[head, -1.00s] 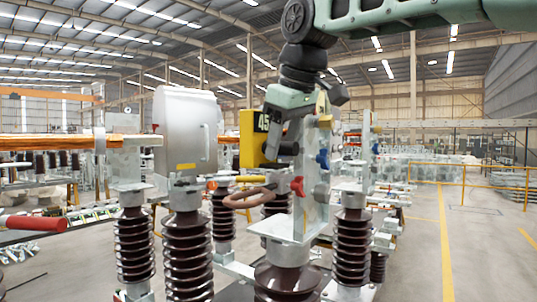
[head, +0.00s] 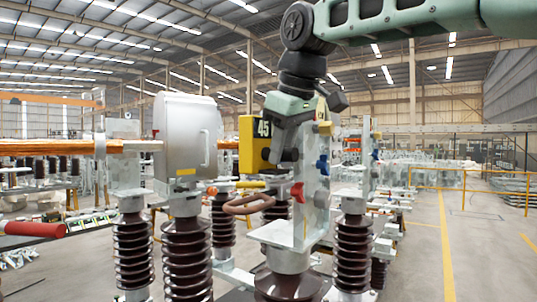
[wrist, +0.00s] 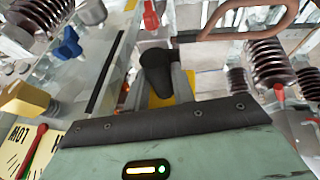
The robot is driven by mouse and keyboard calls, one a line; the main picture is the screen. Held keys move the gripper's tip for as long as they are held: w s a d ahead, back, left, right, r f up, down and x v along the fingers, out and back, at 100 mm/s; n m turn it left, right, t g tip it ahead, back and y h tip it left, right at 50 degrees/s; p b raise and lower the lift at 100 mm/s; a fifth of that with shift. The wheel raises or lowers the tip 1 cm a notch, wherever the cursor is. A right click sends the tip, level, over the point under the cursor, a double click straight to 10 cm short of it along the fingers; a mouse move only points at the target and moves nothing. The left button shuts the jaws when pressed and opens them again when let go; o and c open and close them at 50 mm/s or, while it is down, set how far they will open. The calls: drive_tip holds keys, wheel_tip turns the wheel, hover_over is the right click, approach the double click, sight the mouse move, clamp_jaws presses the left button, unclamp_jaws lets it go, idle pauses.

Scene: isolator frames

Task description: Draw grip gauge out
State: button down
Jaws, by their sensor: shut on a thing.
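The grip gauge (head: 251,158) appears to be the yellow box with a black "45" display, beside the upright metal plate (head: 311,205) in the head view. My gripper (head: 287,152) reaches down from above, on the right side of the box. In the wrist view my gripper (wrist: 160,88) is shut on a black cylindrical grip (wrist: 156,70), with a yellow part (wrist: 172,101) showing behind it. The exact contact between gauge and plate is hidden. A red knob (head: 298,192) and a blue knob (head: 322,165) sit on the plate.
A brown loop handle (head: 247,204) lies just below the gauge. A grey metal cabinet (head: 186,135) stands to the left, close by. Brown ribbed insulators (head: 187,262) stand below and around. Open floor (head: 415,260) lies to the right.

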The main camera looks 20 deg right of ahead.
drive_tip(key=shift+s+a, duration=1.2)
drive_tip(key=shift+a, duration=0.45)
drive_tip(key=shift+s+a, duration=1.25)
drive_tip(key=shift+a, duration=0.45)
drive_tip(key=shift+s+a, duration=1.2)
drive_tip(key=shift+a, duration=0.45)
